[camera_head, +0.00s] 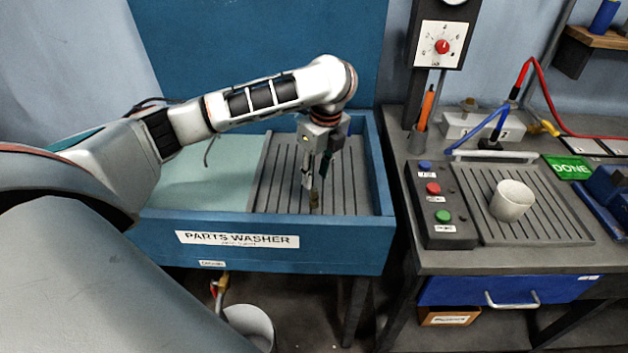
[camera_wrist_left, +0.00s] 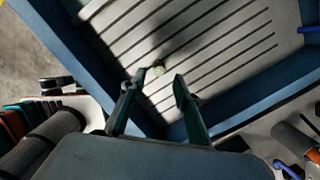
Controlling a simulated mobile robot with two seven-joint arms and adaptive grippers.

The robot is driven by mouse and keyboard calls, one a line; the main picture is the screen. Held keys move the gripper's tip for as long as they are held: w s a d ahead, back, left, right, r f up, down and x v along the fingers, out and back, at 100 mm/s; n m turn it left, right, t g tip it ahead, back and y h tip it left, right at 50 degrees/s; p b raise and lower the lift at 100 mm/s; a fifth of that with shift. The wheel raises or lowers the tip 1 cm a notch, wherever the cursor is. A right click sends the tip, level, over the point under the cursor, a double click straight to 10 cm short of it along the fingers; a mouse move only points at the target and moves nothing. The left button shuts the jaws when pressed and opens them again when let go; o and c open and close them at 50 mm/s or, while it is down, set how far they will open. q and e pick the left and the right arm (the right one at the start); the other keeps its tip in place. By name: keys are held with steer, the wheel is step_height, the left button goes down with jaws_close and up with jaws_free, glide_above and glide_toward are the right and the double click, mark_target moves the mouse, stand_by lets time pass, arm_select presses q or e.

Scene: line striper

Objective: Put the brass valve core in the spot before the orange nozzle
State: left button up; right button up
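My left gripper (camera_head: 317,182) points down over the board, close above the core. Its two fingers (camera_wrist_left: 159,82) are apart with nothing between them. A yellow-orange nozzle (camera_head: 549,127) is at the back of the right bench. The spot before it is too small to make out clearly. My right gripper is not in view.
The washer's blue rim (camera_head: 378,190) surrounds the board. On the right bench are a button box (camera_head: 438,205), a white cup (camera_head: 512,201) on a ribbed tray, a numbered block (camera_head: 482,124) with a brass piece on it, blue and red hoses, and a green DONE sign (camera_head: 568,167).

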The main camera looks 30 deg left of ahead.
arm_select(q)
step_height(320, 180, up, 6)
steer(key=p, duration=0.1)
steer(key=shift+d, duration=0.45)
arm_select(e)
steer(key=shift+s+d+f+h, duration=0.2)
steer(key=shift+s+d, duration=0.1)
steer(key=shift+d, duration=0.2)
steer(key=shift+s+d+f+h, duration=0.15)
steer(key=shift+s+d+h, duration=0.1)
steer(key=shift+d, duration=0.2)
arm_select(q)
steer(key=shift+s, duration=0.1)
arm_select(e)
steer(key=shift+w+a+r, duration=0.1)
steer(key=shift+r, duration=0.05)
